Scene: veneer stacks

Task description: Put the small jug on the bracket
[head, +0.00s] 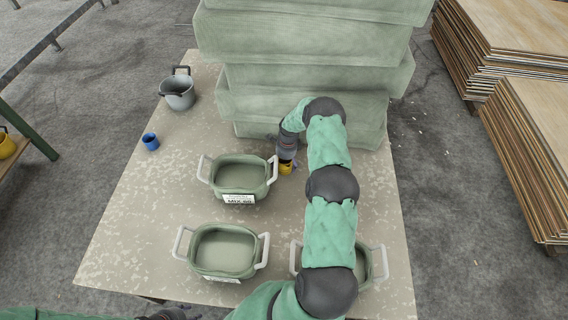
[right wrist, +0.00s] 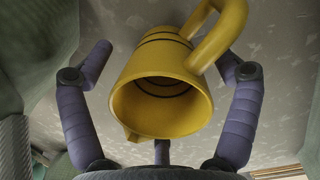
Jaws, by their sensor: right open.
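My left gripper (head: 172,314) is only partly in view at the bottom edge. I cannot make out a bracket.
Green tubs with white handles (head: 239,178) (head: 224,250) stand on the table (head: 130,235); another is partly behind my right arm. A blue cup (head: 150,142) and a grey pot (head: 178,93) stand at left. Green stacked slabs (head: 310,90) block the back. Wood stacks (head: 530,150) stand right.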

